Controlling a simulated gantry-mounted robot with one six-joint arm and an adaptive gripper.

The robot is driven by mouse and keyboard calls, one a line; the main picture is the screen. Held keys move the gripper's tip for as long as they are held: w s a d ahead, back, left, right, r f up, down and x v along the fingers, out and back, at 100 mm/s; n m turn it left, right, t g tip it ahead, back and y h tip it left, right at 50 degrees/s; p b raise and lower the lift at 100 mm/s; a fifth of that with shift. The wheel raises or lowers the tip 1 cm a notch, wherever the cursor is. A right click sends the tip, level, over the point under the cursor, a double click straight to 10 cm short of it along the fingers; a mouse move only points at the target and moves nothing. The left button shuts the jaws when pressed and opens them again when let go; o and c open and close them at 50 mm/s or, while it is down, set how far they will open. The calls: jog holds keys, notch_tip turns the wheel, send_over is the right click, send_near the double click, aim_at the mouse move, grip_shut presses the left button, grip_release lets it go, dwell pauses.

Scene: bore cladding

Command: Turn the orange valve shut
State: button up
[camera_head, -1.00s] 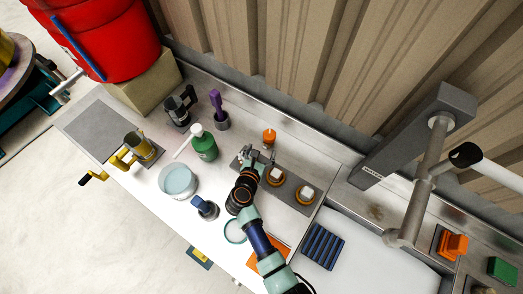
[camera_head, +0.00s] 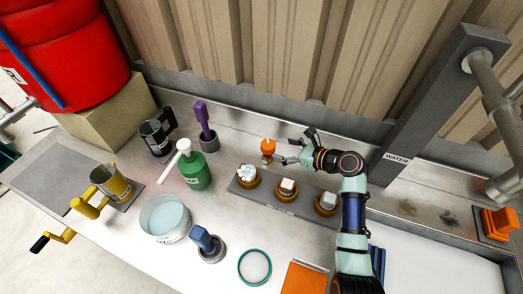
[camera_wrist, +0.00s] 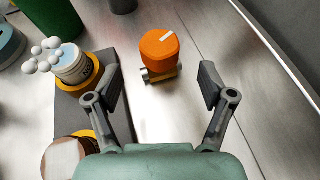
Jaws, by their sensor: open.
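The orange valve (camera_head: 268,146) is a small orange knob on a brass-coloured base, standing on the metal counter behind a grey strip. In the wrist view the valve (camera_wrist: 160,50) shows a white mark on its top and lies ahead of my fingertips, roughly centred between them. My gripper (camera_head: 297,147) is to the right of the valve in the head view, pointing left at it. In the wrist view my gripper (camera_wrist: 161,86) has its two fingers wide apart with nothing between them. No contact with the valve shows.
The grey strip (camera_head: 270,205) in front carries several orange-ringed holders, the left one with a cluster of white balls (camera_head: 247,172). A green bottle (camera_head: 194,172) and a purple-handled tool (camera_head: 202,118) stand to the left. The ribbed wall (camera_head: 260,50) rises behind.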

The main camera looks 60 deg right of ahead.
aim_at(273, 146)
jog(key=b+x, duration=0.3)
jog(key=x, duration=0.4)
jog(key=shift+w, duration=0.35)
